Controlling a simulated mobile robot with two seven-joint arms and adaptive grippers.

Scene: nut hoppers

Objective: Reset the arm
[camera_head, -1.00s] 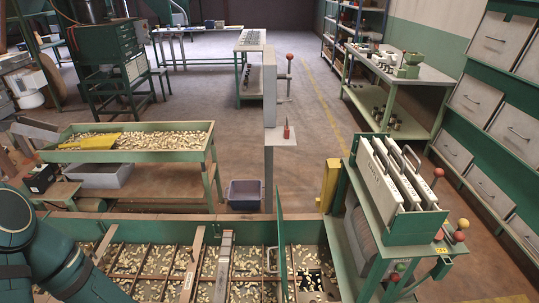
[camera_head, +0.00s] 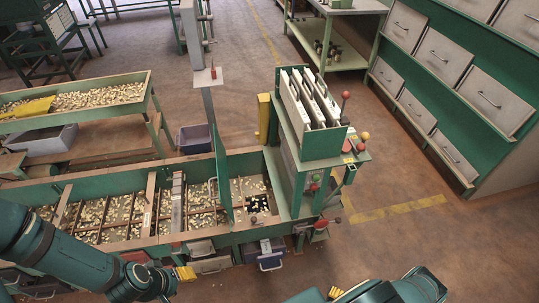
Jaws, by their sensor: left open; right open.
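My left arm comes in from the lower left, in front of the green sorting trough (camera_head: 100,245). My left gripper (camera_head: 186,273) is at its end, with yellow finger pads beside the trough's front face; it is open and I see nothing in it. My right gripper (camera_head: 336,293) shows at the bottom edge with yellow finger pads, over the floor; it is open, but partly cut off by the frame. Part of my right arm shows to its right.
A green stand with white panels (camera_head: 312,100) and coloured ball knobs rises at the trough's right end. Drawers with handles (camera_head: 268,258) sit under the trough's front. Open floor (camera_head: 430,240) lies at lower right.

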